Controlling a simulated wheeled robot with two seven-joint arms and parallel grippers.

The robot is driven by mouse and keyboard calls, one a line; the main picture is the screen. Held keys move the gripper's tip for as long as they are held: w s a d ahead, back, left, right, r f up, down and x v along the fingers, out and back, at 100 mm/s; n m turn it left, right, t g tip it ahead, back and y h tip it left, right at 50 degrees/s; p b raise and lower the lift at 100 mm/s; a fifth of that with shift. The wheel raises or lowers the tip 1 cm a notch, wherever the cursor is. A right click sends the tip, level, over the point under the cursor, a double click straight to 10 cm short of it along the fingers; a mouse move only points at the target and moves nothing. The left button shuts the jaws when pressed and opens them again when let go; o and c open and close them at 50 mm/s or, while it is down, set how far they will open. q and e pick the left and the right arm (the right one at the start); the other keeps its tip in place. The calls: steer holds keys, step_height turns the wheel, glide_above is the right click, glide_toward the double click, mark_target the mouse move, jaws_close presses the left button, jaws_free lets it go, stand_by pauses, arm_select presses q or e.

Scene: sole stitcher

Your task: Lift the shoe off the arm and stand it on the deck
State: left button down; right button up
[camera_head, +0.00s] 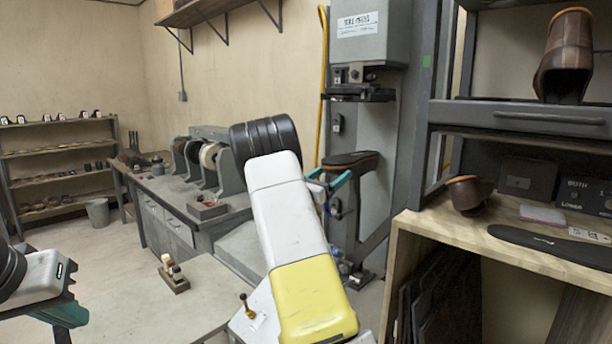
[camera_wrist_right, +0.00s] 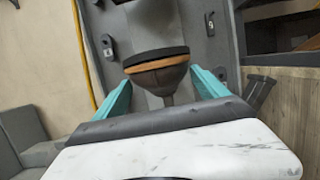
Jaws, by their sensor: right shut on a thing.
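The shoe (camera_head: 352,160) sits sole up at the top of the grey machine arm (camera_head: 374,238), below the machine's head (camera_head: 360,92). In the right wrist view the shoe (camera_wrist_right: 157,72) shows a dark sole, an orange-brown edge and a brown body. My right gripper (camera_head: 330,184) is at the shoe, its teal fingers on either side of it; they also show in the wrist view (camera_wrist_right: 160,92). It is shut on the shoe. Whether the shoe still touches the arm is hidden. My left gripper (camera_head: 66,313) is at the lower left, its fingertips largely hidden. I cannot tell which surface is the deck.
A wooden bench (camera_head: 430,222) at right holds a brown shoe (camera_head: 468,193) and a dark flat sole (camera_head: 553,244). A grey table (camera_head: 130,300) at lower left is mostly clear, with a small block (camera_head: 173,276).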

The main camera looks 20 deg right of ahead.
mark_target(327, 173)
steer(key=shift+c, duration=0.7)
steer(key=shift+r, duration=0.25)
steer(key=shift+a, duration=0.1)
steer(key=shift+s+a, duration=0.1)
steer(key=shift+s+a, duration=0.3)
steer(key=shift+a, duration=0.3)
steer(key=shift+a, duration=0.2)
steer(key=shift+s+a, duration=0.3)
steer(key=shift+a, duration=0.3)
steer(key=shift+r, duration=0.2)
stand_by(0.3)
